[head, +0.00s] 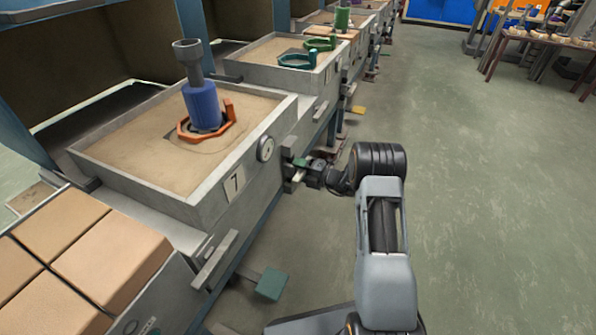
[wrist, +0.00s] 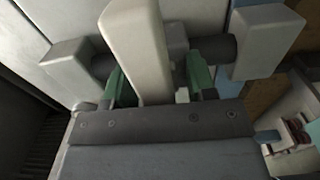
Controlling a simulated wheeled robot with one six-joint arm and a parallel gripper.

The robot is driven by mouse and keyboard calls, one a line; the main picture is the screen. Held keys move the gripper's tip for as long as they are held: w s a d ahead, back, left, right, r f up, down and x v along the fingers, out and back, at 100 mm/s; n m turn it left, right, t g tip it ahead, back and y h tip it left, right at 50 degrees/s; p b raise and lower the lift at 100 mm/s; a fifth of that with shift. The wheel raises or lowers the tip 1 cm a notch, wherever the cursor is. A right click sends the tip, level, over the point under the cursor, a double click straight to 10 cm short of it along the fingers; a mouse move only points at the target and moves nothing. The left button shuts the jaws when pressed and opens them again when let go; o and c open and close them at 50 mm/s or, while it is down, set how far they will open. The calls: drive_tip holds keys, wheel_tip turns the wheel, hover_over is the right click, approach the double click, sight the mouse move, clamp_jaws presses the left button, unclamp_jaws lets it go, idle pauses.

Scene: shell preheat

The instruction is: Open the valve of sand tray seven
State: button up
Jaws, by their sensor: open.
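Sand tray seven (head: 238,195) is a grey, sand-filled box with a "7" label on its front wall. A round gauge (head: 266,149) sits to the right of the label. My gripper (head: 299,170) is at the tray's front right corner. In the wrist view, a pale upright lever (wrist: 140,45), seemingly the valve handle, stands between the green fingers of my gripper (wrist: 160,82). The fingers are apart, one on each side of it; whether either touches it is unclear. A dark horizontal shaft (wrist: 219,48) runs behind the lever between two pale blocks.
A blue cylinder (head: 204,106) with a grey top stands in an orange ring (head: 226,121) on the sand. A green pedal (head: 271,283) juts out below the tray. Tan blocks (head: 110,255) lie at left. More trays line up behind. The floor (head: 480,200) to the right is clear.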

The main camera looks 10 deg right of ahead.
drive_tip(key=shift+c, duration=0.3)
clamp_jaws()
idle(0.3)
